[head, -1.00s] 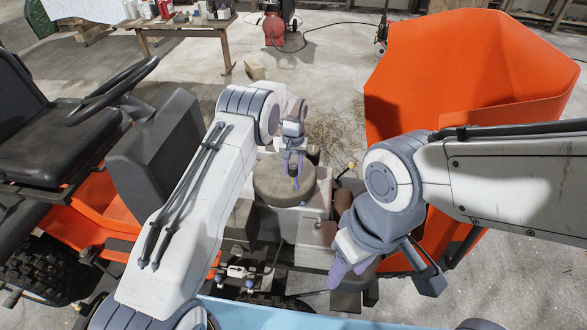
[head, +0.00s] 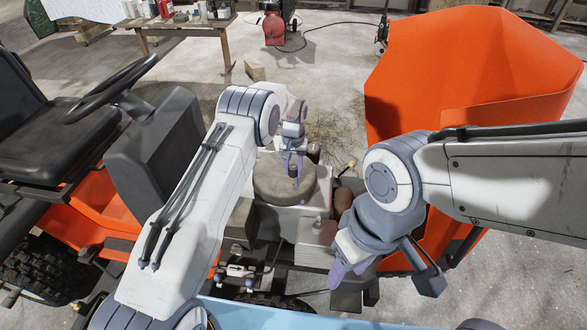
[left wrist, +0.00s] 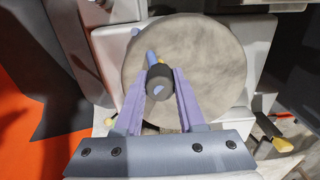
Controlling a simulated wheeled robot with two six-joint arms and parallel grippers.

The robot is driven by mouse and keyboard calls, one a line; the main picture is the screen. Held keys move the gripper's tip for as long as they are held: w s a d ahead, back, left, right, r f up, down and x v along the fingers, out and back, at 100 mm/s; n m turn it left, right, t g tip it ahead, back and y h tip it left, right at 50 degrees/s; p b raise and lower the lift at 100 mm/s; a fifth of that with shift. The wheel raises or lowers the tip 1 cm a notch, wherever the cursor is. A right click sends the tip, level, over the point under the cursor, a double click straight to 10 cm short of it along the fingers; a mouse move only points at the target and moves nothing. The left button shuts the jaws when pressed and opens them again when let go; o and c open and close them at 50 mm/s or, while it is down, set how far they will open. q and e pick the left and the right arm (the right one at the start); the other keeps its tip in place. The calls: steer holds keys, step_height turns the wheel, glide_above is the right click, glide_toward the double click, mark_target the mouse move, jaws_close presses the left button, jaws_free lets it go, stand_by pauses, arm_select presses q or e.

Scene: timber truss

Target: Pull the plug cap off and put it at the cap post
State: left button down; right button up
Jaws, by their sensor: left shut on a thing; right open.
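My left gripper (head: 296,180) is over the round grey-brown engine cover (head: 270,178). In the left wrist view its two purple fingers (left wrist: 160,95) are shut on a dark round cap (left wrist: 159,82), which I take to be the plug cap. A blue piece (left wrist: 151,56) shows just beyond the cap, above the cover (left wrist: 205,65). I cannot tell whether the cap still touches the plug. My right gripper (head: 350,270) is open and points down at the engine's front right. I cannot single out the cap post for sure.
A light box with a small upright stub (head: 317,232) is in front of the cover. A yellow-tipped part (head: 349,165) stands at the engine's right. The orange hood (head: 460,75) is at the right. The steering wheel (head: 112,88) and seat are at the left.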

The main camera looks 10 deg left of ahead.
mark_target(293, 175)
arm_select(q)
steer(key=shift+f+b, duration=1.15)
steer(key=shift+f, duration=0.55)
steer(key=shift+c, duration=2.1)
jaws_free()
steer(key=shift+r, duration=0.1)
step_height(293, 175, up, 10)
steer(key=shift+r+b, duration=0.2)
steer(key=shift+b, duration=0.3)
steer(key=s+d+r+m+p, duration=0.1)
steer(key=s+d+r+m, duration=0.1)
steer(key=s+d+r, duration=0.45)
steer(key=s+d+r+m+p, duration=0.1)
steer(key=s+d+r, duration=0.2)
steer(key=s+r, duration=0.55)
steer(key=s+a+m, duration=0.2)
steer(key=s, duration=1.1)
steer(key=s+a+r+m+h+p, duration=0.1)
steer(key=s+a+m, duration=0.1)
steer(key=s, duration=1.2)
steer(key=shift+s, duration=0.3)
